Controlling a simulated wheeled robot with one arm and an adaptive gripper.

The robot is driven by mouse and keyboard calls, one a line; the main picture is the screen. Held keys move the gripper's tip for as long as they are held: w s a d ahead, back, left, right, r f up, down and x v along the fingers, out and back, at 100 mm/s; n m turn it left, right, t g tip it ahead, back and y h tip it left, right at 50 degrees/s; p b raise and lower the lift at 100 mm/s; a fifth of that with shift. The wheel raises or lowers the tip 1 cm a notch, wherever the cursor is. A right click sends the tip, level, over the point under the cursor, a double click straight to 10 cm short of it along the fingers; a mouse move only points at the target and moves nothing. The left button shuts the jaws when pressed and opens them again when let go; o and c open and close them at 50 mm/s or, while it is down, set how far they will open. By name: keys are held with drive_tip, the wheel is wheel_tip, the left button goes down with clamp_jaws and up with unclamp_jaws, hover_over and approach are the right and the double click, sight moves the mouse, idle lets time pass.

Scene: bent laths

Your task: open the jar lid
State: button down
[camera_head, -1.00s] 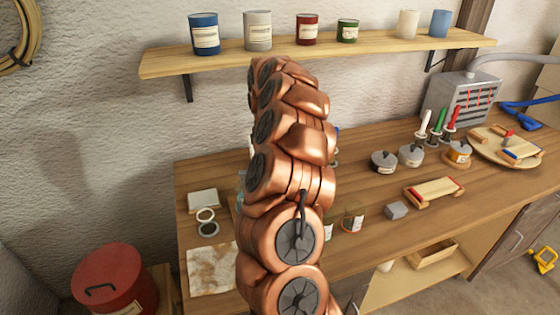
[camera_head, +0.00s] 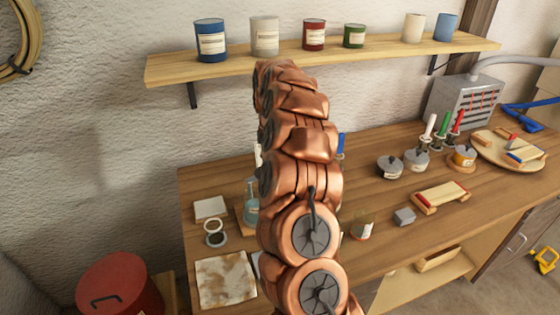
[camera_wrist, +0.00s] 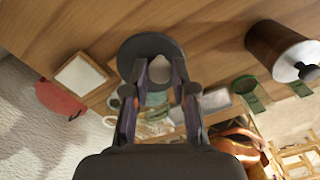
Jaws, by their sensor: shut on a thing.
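In the wrist view my gripper (camera_wrist: 162,74) is shut around the small pale knob of a dark round lid (camera_wrist: 138,48). The lid is seen from above, and it covers whatever is under it, so I cannot tell whether it sits on its jar. A brown jar (camera_wrist: 272,42) with a grey lid and dark knob stands apart to the right. In the head view my arm hides the gripper and the held lid. A small glass jar (camera_head: 362,226) shows right of my arm on the bench.
A shelf (camera_head: 380,52) with cans hangs above. A red bin (camera_head: 118,285) stands at the left.

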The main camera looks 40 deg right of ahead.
drive_tip(key=shift+w, duration=0.1)
drive_tip(key=c, duration=0.9)
unclamp_jaws()
drive_tip(key=shift+c, duration=0.2)
wheel_tip(320, 180, up, 12)
idle(0.5)
